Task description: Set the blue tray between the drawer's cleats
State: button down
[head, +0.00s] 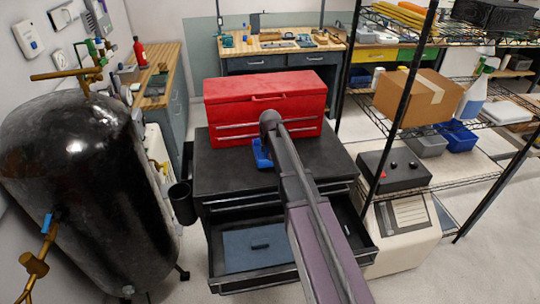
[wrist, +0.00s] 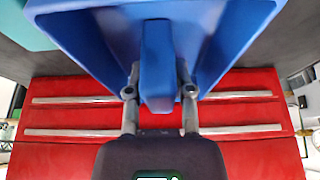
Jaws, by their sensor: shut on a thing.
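The blue tray (head: 262,154) shows in the head view over the black cabinet top, in front of the red toolbox and partly hidden by my arm. In the wrist view the tray (wrist: 225,45) fills the top, and my gripper (wrist: 159,92) is shut on its blue handle. I cannot tell whether the tray touches the cabinet top. The drawer (head: 254,284) is open below and in front of the cabinet. A blue-grey panel (head: 240,262) with a small dark bar (head: 260,246) lies inside. I cannot make out the cleats for sure; my arm hides the drawer's right part.
The red toolbox (head: 265,95) stands on the black cabinet (head: 225,170). A black tank (head: 75,190) stands at the left, and a wire shelf (head: 420,180) with a cardboard box (head: 412,97) at the right. A teal thing (wrist: 18,32) shows at the wrist view's upper left.

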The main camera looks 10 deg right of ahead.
jog(key=shift+f+b, duration=1.65)
jog(key=shift+f, duration=0.15)
jog(key=shift+f, duration=0.15)
jog(key=shift+c, duration=2.4)
grip_release()
jog(key=p+v, duration=1.1)
jog(key=v, duration=0.1)
jog(key=shift+r, duration=0.25)
